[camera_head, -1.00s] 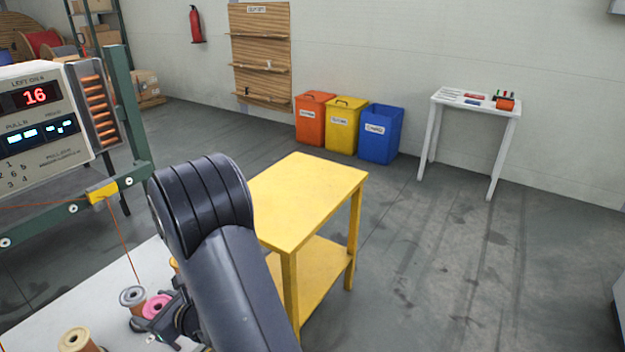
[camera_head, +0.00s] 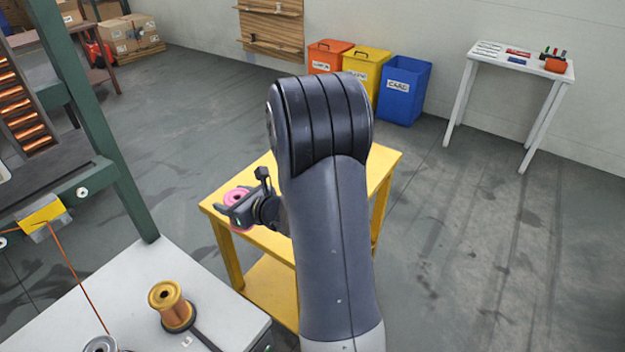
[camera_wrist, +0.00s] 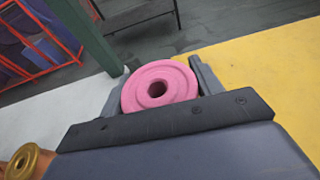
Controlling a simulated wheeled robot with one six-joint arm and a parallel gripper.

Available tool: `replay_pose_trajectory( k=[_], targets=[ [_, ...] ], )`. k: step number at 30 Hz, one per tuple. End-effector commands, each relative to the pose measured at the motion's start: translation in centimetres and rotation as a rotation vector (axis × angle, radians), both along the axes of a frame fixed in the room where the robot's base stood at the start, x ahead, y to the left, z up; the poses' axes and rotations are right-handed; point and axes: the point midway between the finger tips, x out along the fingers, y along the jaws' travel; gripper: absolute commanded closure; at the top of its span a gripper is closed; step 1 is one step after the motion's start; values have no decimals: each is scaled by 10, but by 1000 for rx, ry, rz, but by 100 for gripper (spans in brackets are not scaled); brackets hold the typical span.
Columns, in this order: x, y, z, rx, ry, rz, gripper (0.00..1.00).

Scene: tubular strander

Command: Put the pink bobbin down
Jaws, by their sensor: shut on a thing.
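The pink bobbin (camera_head: 238,196) is held between the fingers of my gripper (camera_head: 240,208), at the left edge of the yellow table (camera_head: 340,165). In the wrist view the pink bobbin (camera_wrist: 158,84) sits between the two grey fingers (camera_wrist: 160,88), its round flange and centre hole facing the camera. The yellow table top (camera_wrist: 270,75) shows to the right of it. I cannot tell whether the bobbin touches the table. My arm hides the middle of the table top.
A white bench (camera_head: 215,265) at the lower left carries a copper-coloured bobbin (camera_head: 172,305) and a grey-topped one (camera_head: 100,344). A green frame post (camera_head: 90,110) stands at the left. Orange, yellow and blue bins (camera_head: 404,92) stand behind the table.

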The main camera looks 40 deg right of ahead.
Motion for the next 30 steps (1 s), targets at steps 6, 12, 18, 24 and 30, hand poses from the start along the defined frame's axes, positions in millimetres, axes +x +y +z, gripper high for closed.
replay_pose_trajectory(
  k=[6,12,18,24,30],
  targets=[
    [5,-81,10,-7,-11,-32,94],
    [-8,-146,20,-4,-8,-78,94],
    [-19,-179,26,-1,-5,-111,94],
    [-22,-185,4,6,1,-117,94],
    [-21,-184,-26,4,-1,-116,94]
  ],
)
